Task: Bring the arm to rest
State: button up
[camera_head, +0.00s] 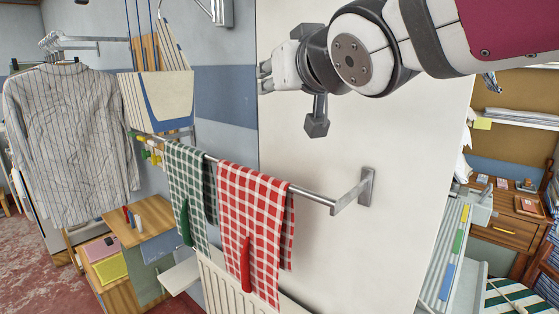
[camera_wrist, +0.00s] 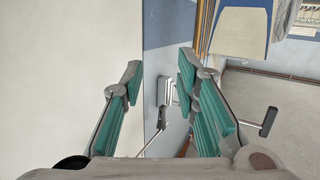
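My arm reaches in from the upper right of the head view, bent, with its white and dark links in front of the cream wall panel (camera_head: 400,130). My gripper (camera_head: 264,77) is at its end, pointing left, raised above the towel rail (camera_head: 318,196) and apart from it. In the wrist view my gripper (camera_wrist: 158,78) has two teal-padded fingers spread wide with nothing between them. Behind the gap are the wall's blue band and a metal bracket.
A red checked towel (camera_head: 255,225) and a green checked towel (camera_head: 187,180) hang on the rail. A striped shirt (camera_head: 70,130) hangs at the left. A cream and blue bag-like holder (camera_head: 158,98) hangs on the wall left of my gripper. Wooden furniture (camera_head: 505,230) stands at the right.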

jog(key=s+d+f+m+g+h, duration=0.25)
jog(key=s+d+f, duration=0.25)
jog(key=d+f, duration=0.25)
jog(key=s+d+f+m+g+h, duration=0.1)
jog(key=s+d+f+g+h, duration=0.2)
jog(key=s+d+f, duration=0.35)
jog(key=s+d+f+g, duration=0.4)
jog(key=s+d+f, duration=0.1)
jog(key=s+f, duration=0.6)
jog(key=shift+s+d+m, duration=0.2)
jog(key=shift+s+m, duration=0.25)
jog(key=shift+s, duration=0.2)
